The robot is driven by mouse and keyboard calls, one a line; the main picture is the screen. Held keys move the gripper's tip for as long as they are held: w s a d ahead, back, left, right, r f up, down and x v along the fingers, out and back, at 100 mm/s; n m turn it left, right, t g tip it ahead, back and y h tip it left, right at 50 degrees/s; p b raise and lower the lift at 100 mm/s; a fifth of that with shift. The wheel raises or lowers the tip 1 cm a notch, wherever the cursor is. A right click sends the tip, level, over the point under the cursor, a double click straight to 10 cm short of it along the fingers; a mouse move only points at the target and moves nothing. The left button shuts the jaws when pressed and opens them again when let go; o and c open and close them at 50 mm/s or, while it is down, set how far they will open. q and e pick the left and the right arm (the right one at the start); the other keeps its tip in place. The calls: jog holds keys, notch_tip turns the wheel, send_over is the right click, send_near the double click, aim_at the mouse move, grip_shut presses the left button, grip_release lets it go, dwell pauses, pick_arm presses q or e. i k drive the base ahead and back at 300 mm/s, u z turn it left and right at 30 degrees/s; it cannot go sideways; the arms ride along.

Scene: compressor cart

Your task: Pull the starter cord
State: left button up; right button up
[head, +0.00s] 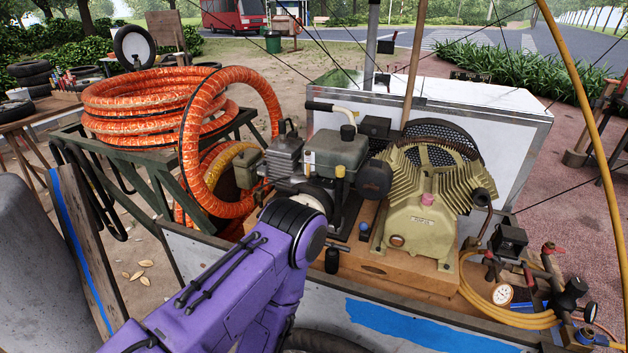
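The small grey engine (290,155) stands on the cart left of the khaki finned compressor pump (430,205). My purple arm comes in from the lower left, and its wrist end covers the near lower side of the engine. The fingers of my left gripper are hidden behind that wrist, so I cannot see what they touch. I cannot make out the starter cord or its handle; that side of the engine is partly covered by my arm. My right gripper is not in view.
Orange hose coils (150,100) lie on a dark metal rack at the left, with one loop hanging near the engine. A pressure gauge (502,294), valves and a yellow hose sit at the cart's right. A white metal box (480,110) stands behind. A wooden board (85,250) leans at left.

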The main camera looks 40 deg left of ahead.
aim_at(281, 188)
jog(key=u, duration=0.7)
jog(key=k, duration=0.65)
jog(key=z, duration=0.8)
jog(key=i, duration=0.65)
jog(key=u, duration=0.6)
jog(key=i, duration=0.55)
jog(key=u, duration=0.6)
